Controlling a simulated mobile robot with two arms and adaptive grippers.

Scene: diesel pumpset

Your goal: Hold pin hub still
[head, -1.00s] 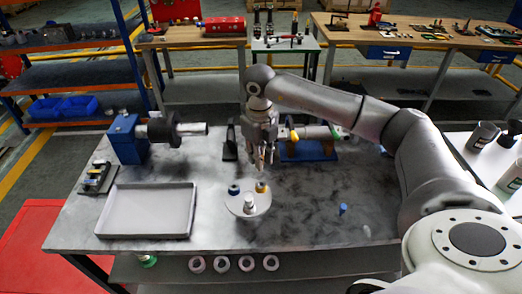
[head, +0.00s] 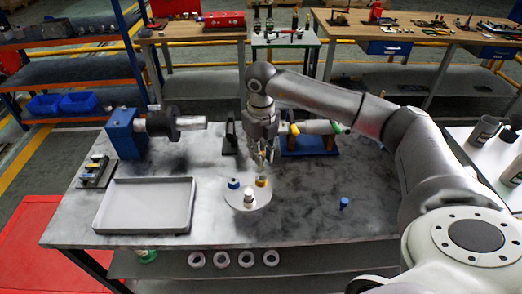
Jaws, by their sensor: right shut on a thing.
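My right gripper (head: 263,157) points down over the middle of the grey workbench (head: 305,215), just behind and above a round white plate (head: 255,204). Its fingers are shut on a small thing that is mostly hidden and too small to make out. On the plate stand a blue piece (head: 233,184), a yellow piece (head: 261,181) and a pale piece (head: 248,196). A dark round hub-like disc (head: 172,124) sits on a shaft at the left, on a blue block (head: 125,133). I cannot tell for sure which part is the pin hub. My left gripper is out of view.
A blue-based assembly (head: 313,143) with a shaft lies behind the gripper. A grey tray (head: 146,228) fills the bench's left front. A small blue piece (head: 344,203) stands at the right. The bench between plate and blue piece is clear.

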